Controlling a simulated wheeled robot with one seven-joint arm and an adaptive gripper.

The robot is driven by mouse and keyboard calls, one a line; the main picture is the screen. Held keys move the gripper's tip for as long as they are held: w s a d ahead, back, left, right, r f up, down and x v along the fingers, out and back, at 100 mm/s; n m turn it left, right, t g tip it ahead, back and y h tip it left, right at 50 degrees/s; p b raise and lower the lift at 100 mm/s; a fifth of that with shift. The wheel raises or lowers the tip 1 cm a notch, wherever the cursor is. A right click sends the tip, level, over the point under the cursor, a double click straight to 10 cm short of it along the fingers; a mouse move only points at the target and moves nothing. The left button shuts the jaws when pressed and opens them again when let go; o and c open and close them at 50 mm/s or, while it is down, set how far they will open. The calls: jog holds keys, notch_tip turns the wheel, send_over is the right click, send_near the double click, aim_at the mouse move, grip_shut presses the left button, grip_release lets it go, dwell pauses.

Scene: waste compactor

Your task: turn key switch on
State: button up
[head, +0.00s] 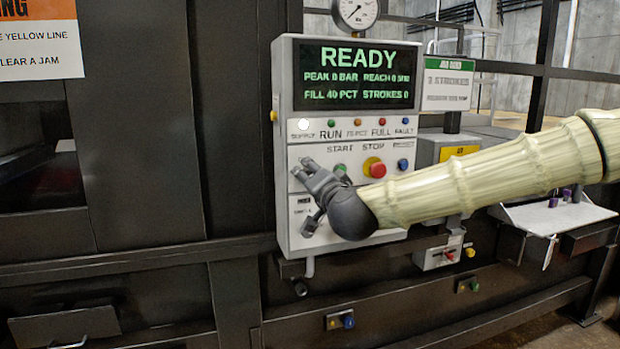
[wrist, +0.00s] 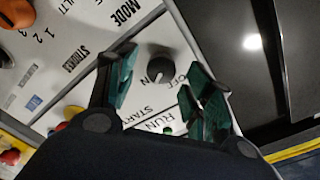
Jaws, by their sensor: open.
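The key switch (wrist: 160,66) shows in the wrist view as a dark round knob on a light panel, with OFF and ON lettering beside it. My gripper (head: 303,197) is in front of the lower left of the control panel (head: 286,110) in the head view and hides the switch there. In the wrist view my gripper's green-padded fingers are open, one on each side of the knob, with a visible gap to each. I cannot tell how close they are to the panel in depth.
The panel's display (head: 357,77) reads READY. A red stop button (head: 377,168) and a blue button (head: 403,164) sit right of my gripper. In the wrist view, an orange-handled selector (wrist: 15,13) lies at the upper left. A pressure gauge (head: 355,12) stands above the panel.

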jog(key=v, duration=1)
jog(key=shift+s+d+f, duration=0.1)
